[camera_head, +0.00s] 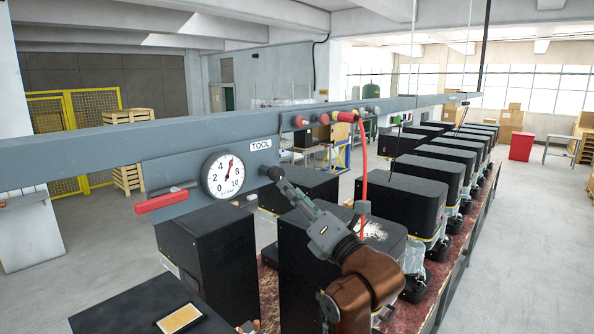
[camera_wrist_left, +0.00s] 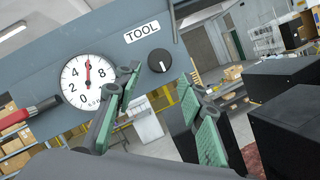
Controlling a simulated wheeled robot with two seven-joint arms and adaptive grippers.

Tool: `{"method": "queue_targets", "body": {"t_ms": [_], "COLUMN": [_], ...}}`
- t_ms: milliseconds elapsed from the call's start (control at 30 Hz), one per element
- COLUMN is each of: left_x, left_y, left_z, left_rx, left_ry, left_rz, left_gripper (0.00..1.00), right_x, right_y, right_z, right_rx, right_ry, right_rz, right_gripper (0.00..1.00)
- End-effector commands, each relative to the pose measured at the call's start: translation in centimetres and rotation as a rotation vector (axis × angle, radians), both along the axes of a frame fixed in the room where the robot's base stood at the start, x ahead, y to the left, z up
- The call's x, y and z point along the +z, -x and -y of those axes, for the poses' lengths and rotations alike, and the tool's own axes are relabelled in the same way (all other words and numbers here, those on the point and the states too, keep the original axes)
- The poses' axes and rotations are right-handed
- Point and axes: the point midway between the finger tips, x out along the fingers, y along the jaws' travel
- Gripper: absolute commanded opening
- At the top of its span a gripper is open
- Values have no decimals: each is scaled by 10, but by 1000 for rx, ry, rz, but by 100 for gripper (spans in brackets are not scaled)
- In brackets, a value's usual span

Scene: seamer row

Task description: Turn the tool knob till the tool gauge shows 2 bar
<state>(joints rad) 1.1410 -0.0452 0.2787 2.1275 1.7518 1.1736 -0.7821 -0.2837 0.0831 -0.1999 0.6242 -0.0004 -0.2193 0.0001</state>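The tool gauge (camera_head: 223,175) is a round white dial on the grey beam, left of the TOOL label (camera_head: 261,145). It also shows in the left wrist view (camera_wrist_left: 86,84), its red needle at about 6. The black tool knob (camera_head: 275,173) sits right of the gauge; in the left wrist view the knob (camera_wrist_left: 159,62) has a white mark pointing down. My left gripper (camera_head: 284,184) is close in front of the knob. In the left wrist view its green-padded fingers (camera_wrist_left: 158,82) are apart, with the knob showing between and beyond their tips. My right gripper is out of view.
A red-handled lever (camera_head: 161,202) sticks out left of the gauge. A red hose (camera_head: 363,165) hangs from the beam right of my gripper. Black machine housings (camera_head: 404,195) line the bench below. A dark surface with a yellowish pad (camera_head: 180,319) is at the bottom left.

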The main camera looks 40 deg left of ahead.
Motion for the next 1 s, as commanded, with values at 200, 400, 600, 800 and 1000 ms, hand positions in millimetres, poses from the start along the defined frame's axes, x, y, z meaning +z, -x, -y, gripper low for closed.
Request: {"method": "queue_targets", "body": {"t_ms": [200, 400, 600, 800, 1000], "left_x": [6, 16, 22, 23, 23], "left_y": [-4, -14, -23, -26, -26], "left_z": [-12, -41, -62, -70, -70], "left_rx": [2, 2, 1, -2, -2], "left_ry": [-2, 0, -2, 0, 0], "left_rz": [0, -1, -1, -1, -1], "left_gripper": [44, 44, 44, 44, 44], "right_x": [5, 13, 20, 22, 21], "right_y": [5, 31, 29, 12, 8], "right_z": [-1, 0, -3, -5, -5], "right_rx": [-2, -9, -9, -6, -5], "right_ry": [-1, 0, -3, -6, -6], "right_rz": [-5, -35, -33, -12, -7], "right_gripper": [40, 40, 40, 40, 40]}}
